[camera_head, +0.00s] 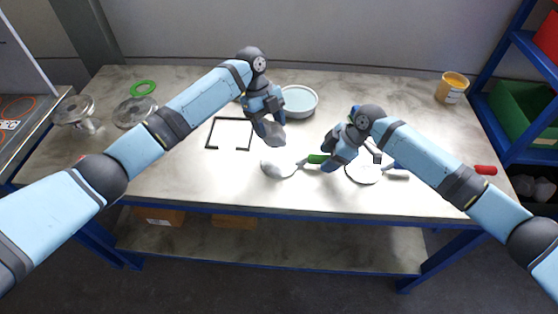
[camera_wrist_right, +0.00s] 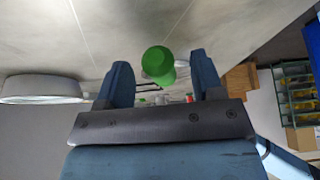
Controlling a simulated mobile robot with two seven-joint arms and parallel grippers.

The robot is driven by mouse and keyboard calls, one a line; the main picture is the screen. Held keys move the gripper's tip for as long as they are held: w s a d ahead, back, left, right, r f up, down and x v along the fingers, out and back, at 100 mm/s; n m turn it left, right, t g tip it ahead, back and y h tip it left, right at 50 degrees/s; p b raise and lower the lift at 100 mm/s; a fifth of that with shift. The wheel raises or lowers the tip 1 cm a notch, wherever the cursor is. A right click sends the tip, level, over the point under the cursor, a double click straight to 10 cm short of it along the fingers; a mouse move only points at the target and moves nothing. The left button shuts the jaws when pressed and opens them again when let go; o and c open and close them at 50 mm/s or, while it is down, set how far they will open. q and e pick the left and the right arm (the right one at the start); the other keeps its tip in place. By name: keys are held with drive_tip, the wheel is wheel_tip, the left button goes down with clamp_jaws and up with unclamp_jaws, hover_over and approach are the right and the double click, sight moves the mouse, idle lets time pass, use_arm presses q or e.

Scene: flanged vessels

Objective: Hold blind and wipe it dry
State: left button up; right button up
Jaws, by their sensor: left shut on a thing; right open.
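In the head view my left gripper (camera_head: 264,107) is shut on a grey disc, the blind (camera_head: 272,132), and holds it tilted above the table. A tool with a green handle (camera_head: 317,159) lies on the table by a pale rounded piece (camera_head: 279,164); I cannot tell whether they are joined. My right gripper (camera_head: 337,160) is open at the right end of the green handle. In the right wrist view the green handle end (camera_wrist_right: 157,62) shows between the two open fingers (camera_wrist_right: 160,85). No clear contact shows.
A bowl with pale liquid (camera_head: 300,101) stands behind. A black open frame (camera_head: 209,133) marks the table left of the blind. A green ring (camera_head: 143,88) and metal flanged pieces (camera_head: 74,112) lie left. A yellow can (camera_head: 452,87) and red handle (camera_head: 485,170) are right.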

drive_tip(key=v, duration=1)
drive_tip(key=shift+r, duration=0.25)
